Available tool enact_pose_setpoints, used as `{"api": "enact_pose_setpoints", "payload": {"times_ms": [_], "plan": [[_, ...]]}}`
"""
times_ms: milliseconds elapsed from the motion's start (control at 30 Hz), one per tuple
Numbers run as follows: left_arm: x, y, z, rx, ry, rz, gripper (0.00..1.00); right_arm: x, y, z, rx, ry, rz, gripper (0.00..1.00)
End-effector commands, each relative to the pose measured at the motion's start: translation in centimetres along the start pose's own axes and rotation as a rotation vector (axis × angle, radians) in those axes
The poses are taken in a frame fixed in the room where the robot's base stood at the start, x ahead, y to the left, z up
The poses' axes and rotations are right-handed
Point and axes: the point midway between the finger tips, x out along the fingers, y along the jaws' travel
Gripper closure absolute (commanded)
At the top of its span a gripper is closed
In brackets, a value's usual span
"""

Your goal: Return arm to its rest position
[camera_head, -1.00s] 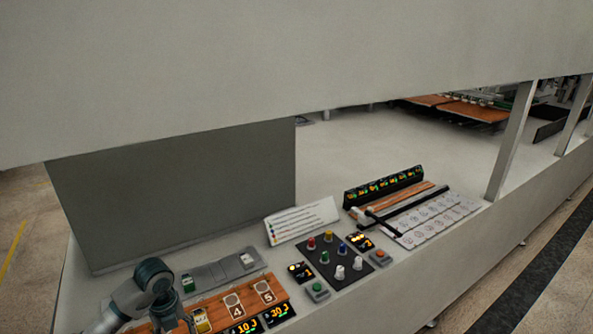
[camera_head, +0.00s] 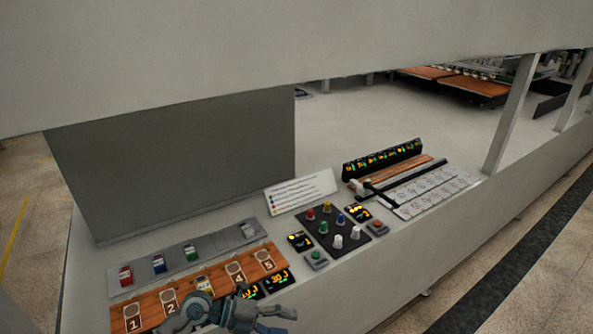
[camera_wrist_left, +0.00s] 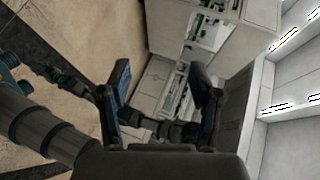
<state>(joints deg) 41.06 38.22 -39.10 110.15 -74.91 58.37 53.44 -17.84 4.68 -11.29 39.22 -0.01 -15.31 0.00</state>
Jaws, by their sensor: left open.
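My left gripper (camera_head: 285,319) is at the bottom middle of the head view, low in front of the console's front edge. Its fingers are apart and hold nothing. In the left wrist view, the two dark fingers of the left gripper (camera_wrist_left: 162,82) are spread, with only background between them. My left forearm is mostly cut off by the bottom of the head view. My right gripper does not show in the head view.
A knob panel (camera_head: 325,228) stands to the right. A large white overhang (camera_head: 280,50) spans the top.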

Motion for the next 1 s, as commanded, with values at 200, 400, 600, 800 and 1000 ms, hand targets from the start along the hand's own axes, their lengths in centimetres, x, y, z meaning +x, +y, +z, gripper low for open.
{"api": "enact_pose_setpoints", "payload": {"times_ms": [200,400,600,800,1000], "plan": [[-1.8,-7.5,-0.2,-0.248,-0.192,-0.809,0.36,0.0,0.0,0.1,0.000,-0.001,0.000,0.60],[-9.4,0.1,5.1,-0.762,-0.692,-1.209,0.36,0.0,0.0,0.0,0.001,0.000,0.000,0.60],[-12.0,16.4,3.4,-1.341,-1.188,-1.127,0.36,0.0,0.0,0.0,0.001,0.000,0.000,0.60],[-10.9,27.2,-3.7,-1.746,-1.442,-0.835,0.36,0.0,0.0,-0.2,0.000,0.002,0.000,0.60],[-9.7,32.5,-10.6,-1.995,-1.542,-0.556,0.36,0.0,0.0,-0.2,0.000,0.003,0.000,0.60]]}}
